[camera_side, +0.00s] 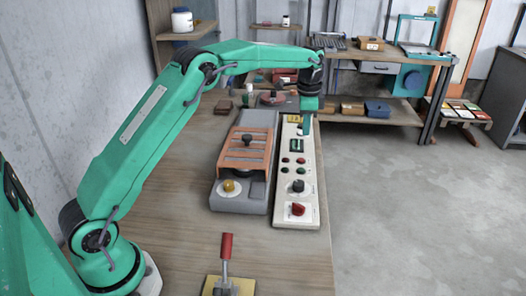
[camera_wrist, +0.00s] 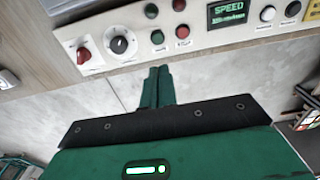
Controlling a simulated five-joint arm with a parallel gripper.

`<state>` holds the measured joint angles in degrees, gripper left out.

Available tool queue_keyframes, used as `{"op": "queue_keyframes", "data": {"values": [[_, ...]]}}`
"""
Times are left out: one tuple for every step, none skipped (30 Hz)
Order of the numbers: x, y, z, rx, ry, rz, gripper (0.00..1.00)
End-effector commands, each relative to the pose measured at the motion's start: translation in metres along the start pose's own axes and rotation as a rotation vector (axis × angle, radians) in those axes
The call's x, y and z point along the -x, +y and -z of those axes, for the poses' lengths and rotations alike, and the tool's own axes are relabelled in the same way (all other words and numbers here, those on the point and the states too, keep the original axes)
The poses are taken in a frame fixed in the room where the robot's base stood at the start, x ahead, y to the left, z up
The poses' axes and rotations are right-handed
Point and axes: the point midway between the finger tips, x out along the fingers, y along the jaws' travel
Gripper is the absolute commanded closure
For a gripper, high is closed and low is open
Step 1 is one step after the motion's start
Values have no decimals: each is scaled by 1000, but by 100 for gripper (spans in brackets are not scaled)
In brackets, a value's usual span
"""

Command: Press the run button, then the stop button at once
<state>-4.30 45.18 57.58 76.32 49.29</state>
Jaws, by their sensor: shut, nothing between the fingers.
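A long cream control panel (camera_side: 312,190) lies on the bench. Small round red and green buttons sit in its middle. My gripper (camera_side: 307,130) is shut and empty, near the panel's far half beside the display. In the wrist view my fingertips (camera_wrist: 159,70) point towards the panel edge, apart from the buttons. Contact with the panel cannot be told.
The panel also has a speed display (camera_wrist: 229,12), a black dial (camera_wrist: 119,44) and a red knob (camera_wrist: 83,55). A grey machine with an orange guard (camera_side: 247,150) stands left of the panel. A red-handled lever (camera_side: 226,246) stands nearer. Floor (camera_side: 420,210) right of the bench is clear.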

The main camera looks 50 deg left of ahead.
Motion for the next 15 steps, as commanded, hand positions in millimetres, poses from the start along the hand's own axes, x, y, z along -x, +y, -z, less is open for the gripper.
{"op": "queue_keyframes", "data": {"values": [[0,0,0,0,0,0,100],[0,0,0,0,0,0,100],[0,-1,0,0,0,0,100],[0,-1,0,0,0,0,100],[0,-2,0,0,0,0,100],[0,-3,0,0,0,0,100],[1,-4,0,1,0,1,100],[1,-6,1,1,0,1,100],[1,-8,1,1,-1,-1,100],[1,-9,1,1,-1,-1,100],[2,-11,1,1,-2,-2,100],[2,-14,1,1,-1,-1,100],[3,-17,1,1,-2,-2,100],[3,-19,1,1,-3,-3,100],[4,-22,1,1,-3,-3,100]]}}
